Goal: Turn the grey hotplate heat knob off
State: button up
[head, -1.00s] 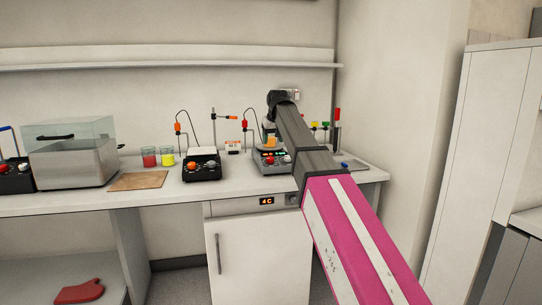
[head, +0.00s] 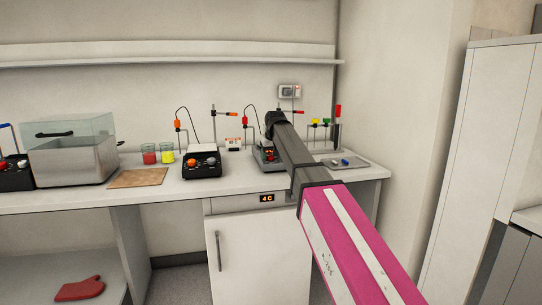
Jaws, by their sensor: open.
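The grey hotplate (head: 259,165) stands on the bench, right of a black hotplate. My arm covers its right part. Small red and green spots show on it beside my arm, but I cannot make out the heat knob or its setting. My arm reaches from the lower right to above the hotplate, and its dark far end is over the hotplate's back. My gripper's fingers are hidden behind the arm, so I cannot see whether they touch anything.
The black hotplate (head: 201,166) has an orange and a grey knob. Red (head: 149,154) and yellow (head: 167,154) beakers, a brown board (head: 138,178) and a glass-lidded bath (head: 72,160) stand left. Several thin stands rise behind.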

jog(key=c, duration=0.9)
jog(key=shift+n, duration=0.3)
jog(key=shift+d+n, duration=0.1)
jog(key=shift+n, duration=2.6)
jog(key=o, duration=0.9)
